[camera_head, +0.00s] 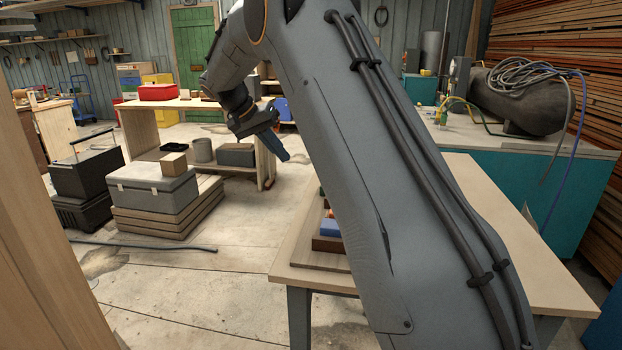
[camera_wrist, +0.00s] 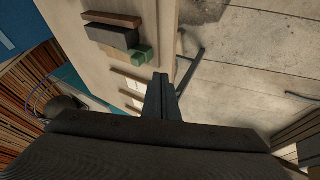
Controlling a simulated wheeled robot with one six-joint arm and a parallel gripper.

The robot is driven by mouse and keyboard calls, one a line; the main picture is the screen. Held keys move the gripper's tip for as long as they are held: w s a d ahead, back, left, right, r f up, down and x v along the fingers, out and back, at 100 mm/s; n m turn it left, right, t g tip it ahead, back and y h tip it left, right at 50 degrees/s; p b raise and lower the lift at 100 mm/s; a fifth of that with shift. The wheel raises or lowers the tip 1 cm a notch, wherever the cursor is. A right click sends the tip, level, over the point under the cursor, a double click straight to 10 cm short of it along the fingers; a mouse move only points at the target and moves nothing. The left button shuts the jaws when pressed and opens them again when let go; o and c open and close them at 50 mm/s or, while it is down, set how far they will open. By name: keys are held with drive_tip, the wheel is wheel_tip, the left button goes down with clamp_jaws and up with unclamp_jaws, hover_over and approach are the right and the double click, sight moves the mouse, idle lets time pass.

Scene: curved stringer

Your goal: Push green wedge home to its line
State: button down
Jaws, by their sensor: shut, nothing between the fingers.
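A green piece (camera_wrist: 141,54), likely the wedge, lies on the pale tabletop (camera_wrist: 100,63) in the wrist view, beside the end of a dark grey block (camera_wrist: 112,36). Its exact shape is too small to tell. My gripper (camera_wrist: 161,78) is shut and empty, its tips pointing up the picture just below the green piece; the depth between them is hard to judge. In the head view my gripper (camera_head: 284,156) hangs left of the table (camera_head: 303,262), and my arm hides most of the work. I cannot make out a line.
A brown block (camera_wrist: 112,19) lies beyond the grey one. Wooden strips (camera_wrist: 128,81) with a pale patch lie near my fingers. Blue (camera_head: 330,228) and brown (camera_head: 327,244) pieces sit on the table in the head view. Open floor (camera_head: 240,270) lies left of the table.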

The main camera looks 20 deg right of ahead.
drive_tip(key=d+f+p, duration=0.1)
drive_tip(key=d+f, duration=0.1)
drive_tip(key=d+f+p, duration=0.1)
drive_tip(key=d+f, duration=0.1)
drive_tip(key=d, duration=0.1)
drive_tip(key=d+f+p, duration=0.2)
drive_tip(key=d+f, duration=0.1)
drive_tip(key=shift+s+d+f, duration=0.1)
drive_tip(key=shift+s+d, duration=0.1)
drive_tip(key=shift+s+d+f, duration=0.15)
drive_tip(key=shift+s+d, duration=0.1)
drive_tip(key=shift+d, duration=0.3)
